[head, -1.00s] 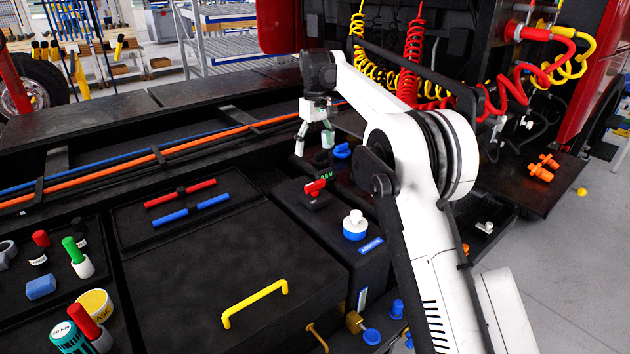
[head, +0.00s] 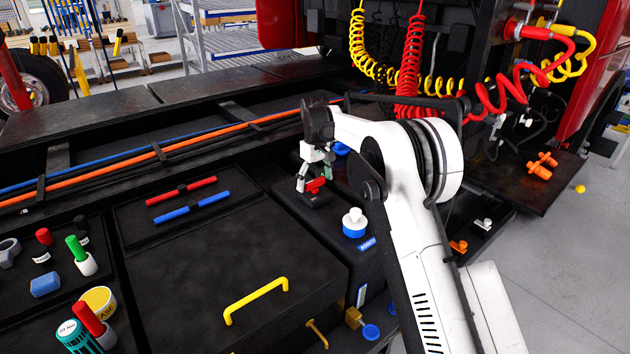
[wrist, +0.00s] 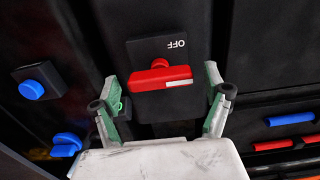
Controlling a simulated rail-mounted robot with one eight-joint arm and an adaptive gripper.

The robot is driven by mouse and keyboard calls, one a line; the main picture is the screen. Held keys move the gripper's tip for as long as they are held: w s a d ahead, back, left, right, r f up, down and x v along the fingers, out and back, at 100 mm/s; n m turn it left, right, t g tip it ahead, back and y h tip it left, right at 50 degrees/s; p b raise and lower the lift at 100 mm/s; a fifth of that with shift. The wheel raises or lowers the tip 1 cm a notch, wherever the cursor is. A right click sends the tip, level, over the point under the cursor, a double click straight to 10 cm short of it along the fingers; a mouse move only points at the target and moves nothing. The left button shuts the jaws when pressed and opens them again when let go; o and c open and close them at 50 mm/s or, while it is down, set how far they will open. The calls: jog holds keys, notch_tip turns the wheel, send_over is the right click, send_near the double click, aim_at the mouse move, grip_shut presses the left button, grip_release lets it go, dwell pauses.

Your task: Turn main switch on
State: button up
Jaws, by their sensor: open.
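The main switch is a red handle (wrist: 160,78) on a black plate (wrist: 145,50) marked OFF in the wrist view. In the head view the red handle (head: 316,185) sits on top of a black box, partly hidden by my gripper. My gripper (head: 310,188) is open right above the switch. In the wrist view my gripper's two green-padded fingers (wrist: 162,97) stand apart to the left and right of the handle. I cannot tell whether either finger touches it.
A white and blue knob (head: 354,223) stands close to the right of the switch. A yellow bar handle (head: 255,301) rises from the lid in front. In the wrist view blue knobs (wrist: 32,89) lie at the left. Red and yellow coiled hoses hang behind my arm.

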jog(key=shift+f, duration=0.15)
jog(key=c, duration=1.2)
